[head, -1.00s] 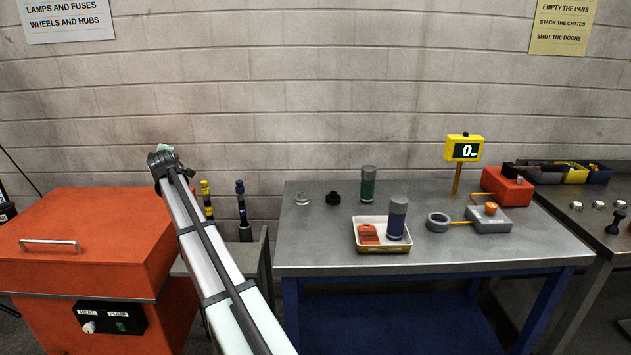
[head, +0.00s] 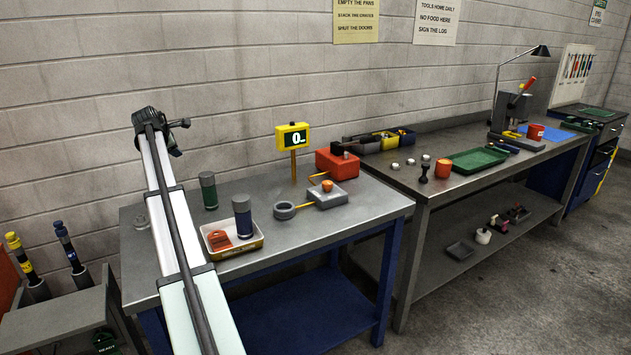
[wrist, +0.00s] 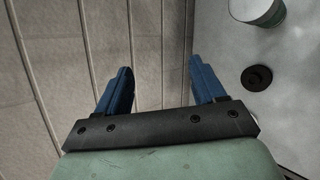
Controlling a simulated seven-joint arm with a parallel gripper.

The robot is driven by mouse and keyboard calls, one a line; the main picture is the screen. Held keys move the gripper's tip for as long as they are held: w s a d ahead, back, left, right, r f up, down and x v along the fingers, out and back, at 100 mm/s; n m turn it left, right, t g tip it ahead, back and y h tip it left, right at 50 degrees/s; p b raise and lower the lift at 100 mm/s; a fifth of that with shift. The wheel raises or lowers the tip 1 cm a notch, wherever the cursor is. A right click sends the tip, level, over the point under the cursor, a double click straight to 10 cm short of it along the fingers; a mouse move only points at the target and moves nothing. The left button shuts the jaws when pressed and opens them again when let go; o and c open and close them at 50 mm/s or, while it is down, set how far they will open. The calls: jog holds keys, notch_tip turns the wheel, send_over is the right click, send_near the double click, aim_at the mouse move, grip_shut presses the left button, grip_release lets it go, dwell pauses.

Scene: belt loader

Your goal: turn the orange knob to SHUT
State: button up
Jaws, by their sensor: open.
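The orange knob (head: 327,186) sits on top of a small grey box (head: 328,196) on the near table in the head view. Its marking is too small to read. My gripper (wrist: 160,72) shows two blue fingers apart with nothing between them in the wrist view. It is beyond the table's left back part, with the wall below its fingers, well left of the knob. The knob is outside the wrist view. In the head view my arm's dark end stands high in front of the wall, and its fingers cannot be made out.
A grey ring (head: 284,211), a white tray (head: 256,244) with a dark blue canister (head: 243,218), and a green canister (head: 208,190) stand left of the box. A yellow display (head: 293,137) reading 0 and a red box (head: 338,162) stand behind. A dark disc (wrist: 257,78) lies right of my fingers.

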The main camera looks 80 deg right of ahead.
jog(key=s+d+f+g+y, duration=0.15)
jog(key=s+d, duration=0.45)
jog(key=s, duration=0.6)
jog(key=s+d+f+g+y, duration=0.1)
jog(key=s+d+f+g, duration=0.15)
jog(key=s+d, duration=0.65)
jog(key=g+y, duration=0.3)
jog(key=y, duration=0.1)
send_near(327, 182)
jog(key=x, duration=0.8)
jog(key=shift+s+f, duration=0.2)
jog(key=shift+f, duration=0.05)
jog(key=c, duration=1.1)
jog(key=shift+o, duration=0.2)
